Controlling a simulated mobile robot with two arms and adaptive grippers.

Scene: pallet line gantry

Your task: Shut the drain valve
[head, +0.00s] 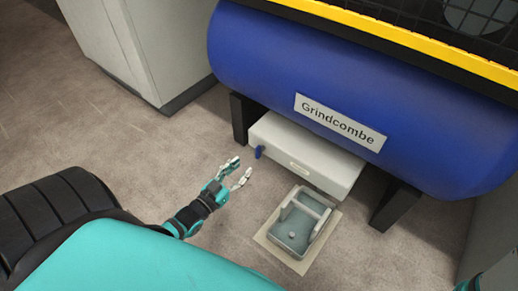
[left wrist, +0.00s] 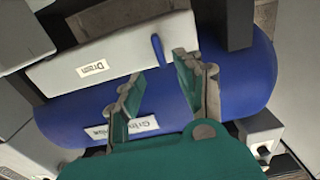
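The drain valve's small blue lever (head: 258,152) sticks out from the left end of the pale box (head: 315,155) under the blue tank. It also shows in the left wrist view (left wrist: 157,47), close to the box's edge and beside a "Drain" label (left wrist: 93,68). My left gripper (head: 243,167) is open and empty, just left of and below the lever in the head view. In the left wrist view its fingers (left wrist: 160,66) are spread, with the lever just beyond the gap between their tips. No contact shows.
The blue "Grindcombe" tank (head: 270,75) overhangs the box on black legs (head: 396,207). A grey-green tray with a handle (head: 293,237) sits on a beige mat (head: 297,264) in front of the box. A grey cabinet (head: 135,50) stands at left.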

